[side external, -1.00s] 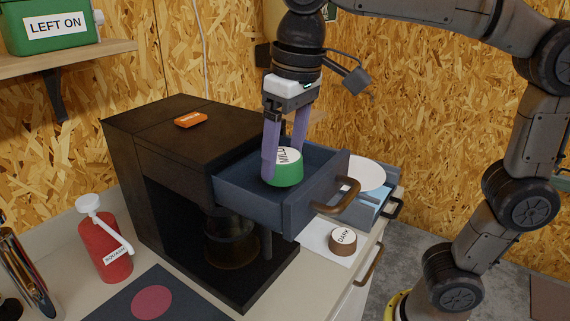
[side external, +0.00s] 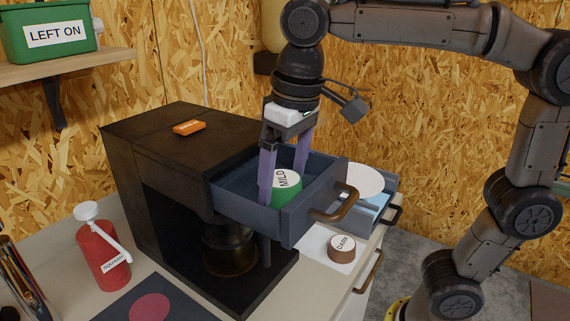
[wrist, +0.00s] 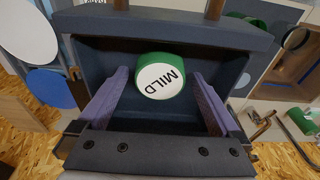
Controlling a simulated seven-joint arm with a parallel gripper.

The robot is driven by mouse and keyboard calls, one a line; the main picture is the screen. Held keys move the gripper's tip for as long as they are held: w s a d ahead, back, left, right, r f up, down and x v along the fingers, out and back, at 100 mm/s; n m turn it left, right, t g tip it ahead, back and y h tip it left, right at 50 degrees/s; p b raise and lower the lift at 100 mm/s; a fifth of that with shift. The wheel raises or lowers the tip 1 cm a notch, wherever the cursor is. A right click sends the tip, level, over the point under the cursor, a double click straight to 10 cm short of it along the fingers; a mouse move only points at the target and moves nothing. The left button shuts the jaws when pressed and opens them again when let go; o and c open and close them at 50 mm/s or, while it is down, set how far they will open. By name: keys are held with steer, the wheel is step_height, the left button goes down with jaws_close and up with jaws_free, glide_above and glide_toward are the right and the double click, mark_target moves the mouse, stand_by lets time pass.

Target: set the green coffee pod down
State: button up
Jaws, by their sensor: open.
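The green coffee pod (side external: 287,188), with a white top lettered MILD, sits inside the pulled-out dark blue drawer (side external: 238,196) of the black coffee machine (side external: 165,150). It also shows in the wrist view (wrist: 160,76), label facing up, and appears to rest on the drawer floor. My gripper (side external: 282,184) reaches down into the drawer with its purple fingers on either side of the pod. In the wrist view the open fingers (wrist: 159,80) stand apart, with visible gaps beside the pod. The pod's base is partly hidden by the drawer wall in the side view.
A brown DARK pod (side external: 341,245) stands on a white patch right of the machine. A red squash bottle (side external: 100,250) stands at left. The drawer's front has a brown handle (side external: 338,205).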

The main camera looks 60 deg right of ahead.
step_height(320, 180, up, 12)
steer(key=s, duration=0.1)
steer(key=shift+s, duration=0.4)
stand_by(0.4)
steer(key=n+t+y, duration=0.1)
glide_toward(295, 182)
steer(key=s+d, duration=0.2)
steer(key=s, duration=0.1)
steer(key=s+d+f+n+t+y, duration=0.1)
steer(key=s+d+f+n+t, duration=0.1)
steer(key=s+f, duration=0.5)
steer(key=w+d+f+m+h, duration=0.2)
steer(key=d+f, duration=0.3)
steer(key=f, duration=0.7)
steer(key=shift+w+f+m+t, duration=0.2)
steer(key=shift+w+m+t, duration=0.25)
steer(key=shift+w, duration=0.2)
